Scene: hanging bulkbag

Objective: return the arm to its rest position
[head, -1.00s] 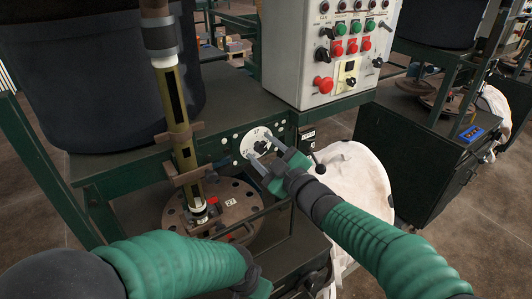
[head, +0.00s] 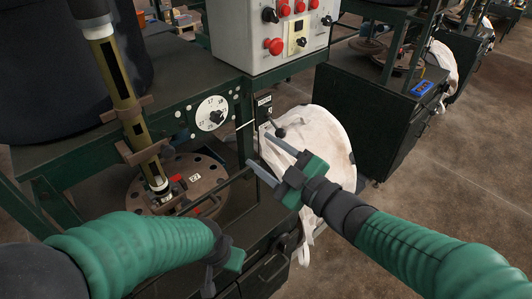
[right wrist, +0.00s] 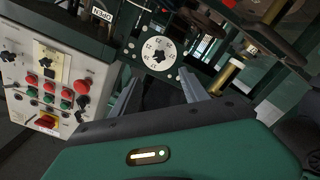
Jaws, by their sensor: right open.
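My right gripper (head: 257,156) is open and empty, its two grey fingers apart in front of the machine's green frame. It is below and to the right of the white numbered dial (head: 211,113) and touches nothing that I can see. In the right wrist view the fingers (right wrist: 167,95) show spread below the dial (right wrist: 157,54). My left arm comes in from the lower left in the head view. Only part of its green and dark end (head: 228,262) shows at the bottom, and its fingers cannot be made out.
A white bag (head: 318,150) hangs right behind my right gripper. A grey control box (head: 262,35) with buttons stands above. A brown flanged disc (head: 205,180) and an upright tube (head: 127,100) are at left. A dark cabinet (head: 365,115) stands at right; the floor at far right is clear.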

